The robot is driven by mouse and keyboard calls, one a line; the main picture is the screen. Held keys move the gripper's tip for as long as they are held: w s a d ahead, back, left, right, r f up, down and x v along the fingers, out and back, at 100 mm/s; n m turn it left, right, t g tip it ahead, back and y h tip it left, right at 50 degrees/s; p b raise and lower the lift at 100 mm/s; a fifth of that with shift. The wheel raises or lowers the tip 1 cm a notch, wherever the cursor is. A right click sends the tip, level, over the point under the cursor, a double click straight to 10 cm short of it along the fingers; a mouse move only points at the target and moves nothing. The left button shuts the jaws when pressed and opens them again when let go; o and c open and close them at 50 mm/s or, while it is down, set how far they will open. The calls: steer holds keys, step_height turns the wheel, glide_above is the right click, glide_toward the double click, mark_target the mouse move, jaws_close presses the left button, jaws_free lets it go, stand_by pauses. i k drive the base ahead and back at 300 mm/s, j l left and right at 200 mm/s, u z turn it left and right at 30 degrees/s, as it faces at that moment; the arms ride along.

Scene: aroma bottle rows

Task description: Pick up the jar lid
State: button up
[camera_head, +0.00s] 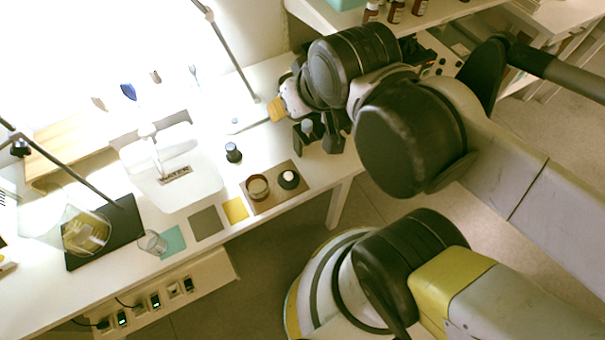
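A brown mat (270,207) lies near the front edge of the white table. On it stand an open-looking round amber jar (258,188) and, to its right, a small dark round piece with a pale top (289,179). This dark piece may be the jar lid, but it is too small to be sure. My gripper (318,148) hangs above the table, up and to the right of the mat, with its dark fingers spread apart. I see nothing between the fingertips, and the gripper is apart from the jar and the dark piece.
A small dark bottle (233,152) stands left of my gripper. A white water container (177,190) is farther left. Yellow (235,210), grey (206,223) and teal (172,241) squares and a clear glass (152,243) line the front. A lamp base (236,121) stands behind.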

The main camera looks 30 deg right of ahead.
mark_target(289, 180)
steer(key=k+j+z, duration=0.1)
steer(key=j+z, duration=0.15)
steer(key=z, duration=0.15)
steer(key=k+j+z, duration=0.1)
steer(key=j+z, duration=0.25)
steer(key=k+j+z, duration=0.1)
steer(key=z, duration=0.3)
